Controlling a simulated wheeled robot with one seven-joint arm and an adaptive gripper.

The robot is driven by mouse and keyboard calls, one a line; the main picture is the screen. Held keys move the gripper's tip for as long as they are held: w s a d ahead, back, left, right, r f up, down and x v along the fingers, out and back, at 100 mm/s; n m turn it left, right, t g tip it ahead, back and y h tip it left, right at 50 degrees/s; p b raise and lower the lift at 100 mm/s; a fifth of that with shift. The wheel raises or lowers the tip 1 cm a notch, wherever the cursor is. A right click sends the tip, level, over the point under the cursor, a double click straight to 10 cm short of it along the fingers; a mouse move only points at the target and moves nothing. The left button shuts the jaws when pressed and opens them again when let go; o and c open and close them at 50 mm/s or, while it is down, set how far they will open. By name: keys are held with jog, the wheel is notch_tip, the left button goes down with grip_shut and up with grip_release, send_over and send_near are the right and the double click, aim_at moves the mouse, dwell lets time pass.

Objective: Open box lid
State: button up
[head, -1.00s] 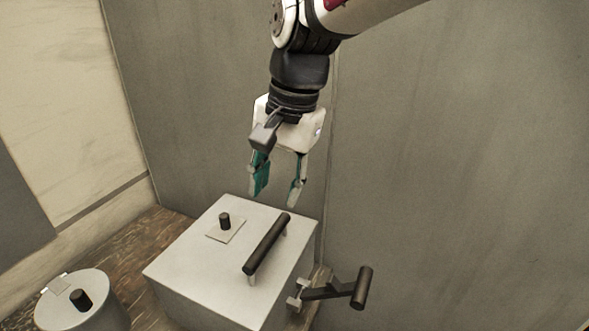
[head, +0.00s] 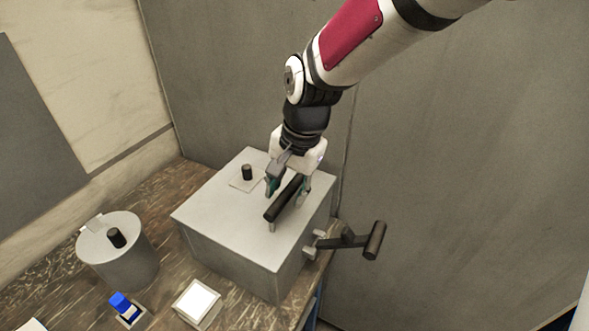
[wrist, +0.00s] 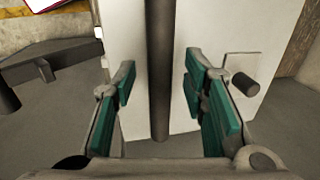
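The box (head: 228,243) is a light grey block on the wooden table, and its flat lid (head: 215,208) is down. A dark bar handle (head: 283,198) stands on thin posts on the lid. My gripper (head: 287,190) is at the handle with its fingers pointing down. In the wrist view the handle (wrist: 160,70) runs between my two teal-padded fingers (wrist: 165,100), with a gap on each side. The gripper is open around the handle, and I see no contact.
A small dark knob (head: 247,172) sits on a plate on the lid. A dark crank handle (head: 372,240) sticks out at the box's right side. A round grey canister (head: 118,262), a blue object (head: 122,305) and a white square (head: 197,301) are on the table. A grey wall (head: 460,150) stands behind.

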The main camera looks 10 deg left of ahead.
grip_shut()
jog(key=shift+r, duration=0.1)
